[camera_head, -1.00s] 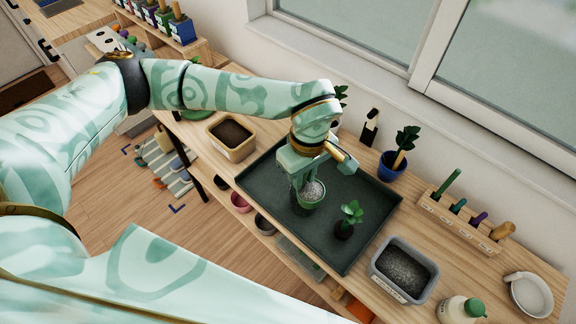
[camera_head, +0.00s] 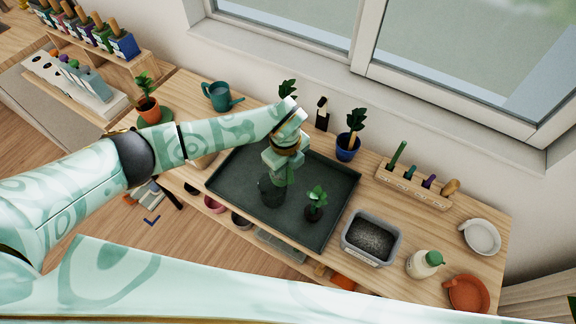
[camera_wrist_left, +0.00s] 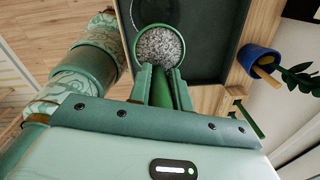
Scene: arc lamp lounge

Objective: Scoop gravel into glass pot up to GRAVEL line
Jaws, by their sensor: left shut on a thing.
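My left gripper (camera_head: 278,170) is over the dark tray (camera_head: 335,180). It is shut on the green handle of a scoop (camera_wrist_left: 162,92). In the left wrist view the scoop's round green-rimmed cup holds grey gravel (camera_wrist_left: 160,46). In the head view the gripper hides most of the scoop. The clear glass pot (camera_head: 270,192) stands on the tray, just below the gripper. Its GRAVEL line and its fill cannot be read. A grey tub of dark gravel (camera_head: 371,254) stands right of the tray. My right gripper is not in view.
A small plant (camera_head: 316,198) stands on the tray near the glass pot. Behind the tray are a blue-potted plant (camera_head: 348,146) and a tool rack (camera_head: 412,188). A bottle (camera_head: 424,264), white dish (camera_head: 481,237) and terracotta dish (camera_head: 467,294) stand at right.

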